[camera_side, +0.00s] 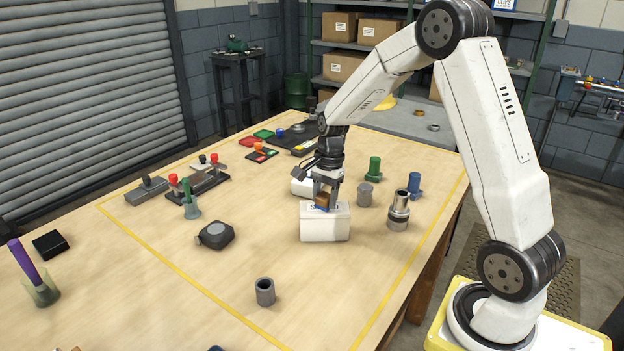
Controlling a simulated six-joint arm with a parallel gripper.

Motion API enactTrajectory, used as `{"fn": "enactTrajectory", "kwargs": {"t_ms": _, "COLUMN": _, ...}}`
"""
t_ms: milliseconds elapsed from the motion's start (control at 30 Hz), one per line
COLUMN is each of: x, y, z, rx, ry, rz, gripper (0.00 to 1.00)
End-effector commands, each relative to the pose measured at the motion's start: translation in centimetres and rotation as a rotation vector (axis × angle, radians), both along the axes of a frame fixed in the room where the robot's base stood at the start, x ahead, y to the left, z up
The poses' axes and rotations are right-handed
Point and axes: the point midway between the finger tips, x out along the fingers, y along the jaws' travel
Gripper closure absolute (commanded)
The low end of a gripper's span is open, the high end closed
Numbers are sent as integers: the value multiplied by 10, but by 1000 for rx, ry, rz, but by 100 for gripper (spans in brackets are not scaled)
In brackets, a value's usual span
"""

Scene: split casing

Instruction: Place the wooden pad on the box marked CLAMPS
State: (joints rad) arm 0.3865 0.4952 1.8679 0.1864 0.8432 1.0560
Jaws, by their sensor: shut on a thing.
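My gripper (323,193) points down over a white box (325,228) near the middle of the table. It is shut on a small brown block, the wooden pad (322,201), at the level of the box's top. I cannot tell whether the pad touches the box. The fingers partly cover the pad. A second white box (300,188) stands just behind, partly hidden by my gripper. No CLAMPS marking is readable on either box, so I cannot tell which one bears it.
A grey cylinder (365,194), a metal fitting (398,212), a green peg (374,169) and a blue peg (414,186) stand close to the right. A tape measure (215,235) lies to the left and a grey tube (265,291) in front. The table's front middle is mostly clear.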

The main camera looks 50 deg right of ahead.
Motion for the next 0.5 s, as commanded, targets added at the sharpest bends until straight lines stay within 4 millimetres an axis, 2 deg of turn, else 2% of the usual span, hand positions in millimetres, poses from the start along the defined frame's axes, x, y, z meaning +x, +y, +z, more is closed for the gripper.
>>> {"fn": "enactTrajectory", "kwargs": {"t_ms": 67, "x": 0, "y": 0, "z": -2, "rx": 1, "ry": 1, "rz": 0, "gripper": 100}}
{"fn": "enactTrajectory", "kwargs": {"t_ms": 100, "x": 0, "y": 0, "z": -3, "rx": 1, "ry": 1, "rz": 0, "gripper": 45}}
{"fn": "enactTrajectory", "kwargs": {"t_ms": 167, "x": 0, "y": 0, "z": -2, "rx": 1, "ry": 1, "rz": 0, "gripper": 26}}
{"fn": "enactTrajectory", "kwargs": {"t_ms": 200, "x": 0, "y": 0, "z": -2, "rx": 1, "ry": 1, "rz": 0, "gripper": 13}}
{"fn": "enactTrajectory", "kwargs": {"t_ms": 500, "x": 0, "y": 0, "z": -2, "rx": 0, "ry": 0, "rz": 0, "gripper": 13}}
